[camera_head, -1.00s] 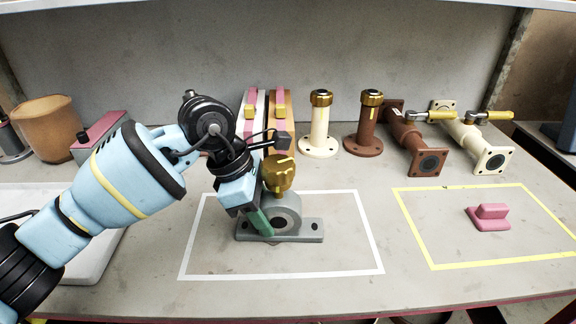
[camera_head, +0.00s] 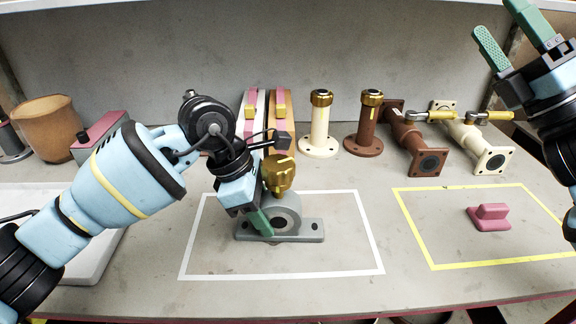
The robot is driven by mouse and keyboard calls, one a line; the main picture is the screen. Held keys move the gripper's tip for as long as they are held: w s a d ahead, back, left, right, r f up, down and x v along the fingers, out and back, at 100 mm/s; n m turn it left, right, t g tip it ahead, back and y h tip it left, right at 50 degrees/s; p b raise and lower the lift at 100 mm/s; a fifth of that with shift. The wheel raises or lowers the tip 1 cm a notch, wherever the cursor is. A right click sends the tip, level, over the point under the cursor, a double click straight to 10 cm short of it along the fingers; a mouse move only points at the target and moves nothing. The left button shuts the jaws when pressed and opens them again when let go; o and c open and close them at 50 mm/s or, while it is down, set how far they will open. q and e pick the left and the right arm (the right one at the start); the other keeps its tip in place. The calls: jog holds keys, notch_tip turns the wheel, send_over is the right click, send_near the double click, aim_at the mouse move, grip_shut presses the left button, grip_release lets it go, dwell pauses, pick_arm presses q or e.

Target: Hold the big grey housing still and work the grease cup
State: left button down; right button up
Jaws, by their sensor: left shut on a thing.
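The big grey housing (camera_head: 291,212) stands on its flanged base inside the white outlined rectangle. Its round bore faces me. The brass grease cup (camera_head: 279,174) sits on top of the housing. My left gripper (camera_head: 262,222) reaches down from the left, its green finger against the left side of the housing, shut on it. The far finger is hidden. My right gripper (camera_head: 512,35) is at the upper right, its two green fingers pointing up and spread apart. It is empty and well away from the housing.
A pink block (camera_head: 488,217) lies inside the yellow outline (camera_head: 432,264). Behind stand a cream pipe (camera_head: 319,130), a brown pipe (camera_head: 367,130) and valved pipes (camera_head: 476,140). A brown pot (camera_head: 48,128) and pink box (camera_head: 100,135) are at left. The table between the outlines is clear.

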jog(key=a+f+n+g+y, duration=0.3)
jog(key=a+n+g, duration=0.1)
jog(key=a+n, duration=0.25)
jog(key=n+g+h, duration=0.1)
jog(key=n+g, duration=1)
send_near(288, 164)
jog(key=x, duration=1)
jog(key=shift+f, duration=0.35)
jog(key=c, duration=1)
